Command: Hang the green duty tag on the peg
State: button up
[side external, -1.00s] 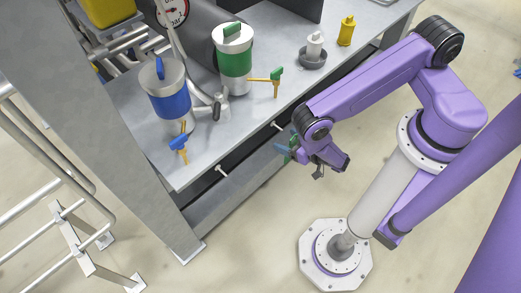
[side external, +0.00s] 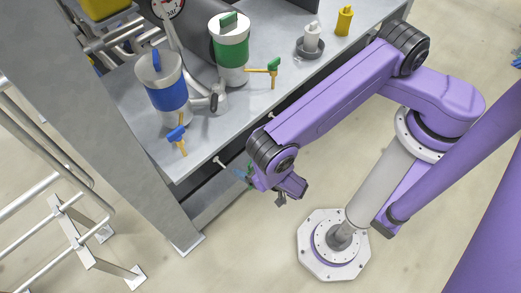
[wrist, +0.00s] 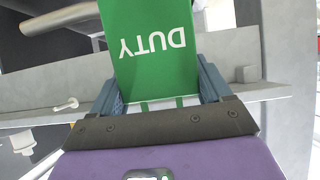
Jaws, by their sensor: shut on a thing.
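The green duty tag (wrist: 150,45) fills the upper middle of the wrist view, its white DUTY lettering upside down. My gripper (wrist: 160,88) is shut on it, with a blue-grey finger at each side. In the side external view my gripper (side external: 246,174) is beside the bench's front edge, and only a sliver of the tag shows there. A white peg (side external: 219,162) sticks out from the bench front just left of my gripper. A second white peg (side external: 271,115) is farther right, close to my arm. A white peg (wrist: 66,105) also shows left of the tag in the wrist view, apart from it.
On the bench (side external: 222,112) stand a blue-banded canister (side external: 166,97) and a green-banded canister (side external: 230,50), with blue and green valve handles near them. A grey upright (side external: 100,110) and a railing (side external: 45,140) stand at left.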

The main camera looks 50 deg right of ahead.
jog(key=s+a, duration=0.3)
jog(key=a, duration=0.3)
jog(key=w+f, duration=0.1)
jog(key=w, duration=0.8)
jog(key=shift+w+a+f+g, duration=0.2)
jog(key=shift+f+g, duration=0.15)
jog(key=shift+g, duration=0.05)
dwell(0.9)
dwell(0.7)
jog(key=o, duration=1)
jog(key=shift+c, duration=0.2)
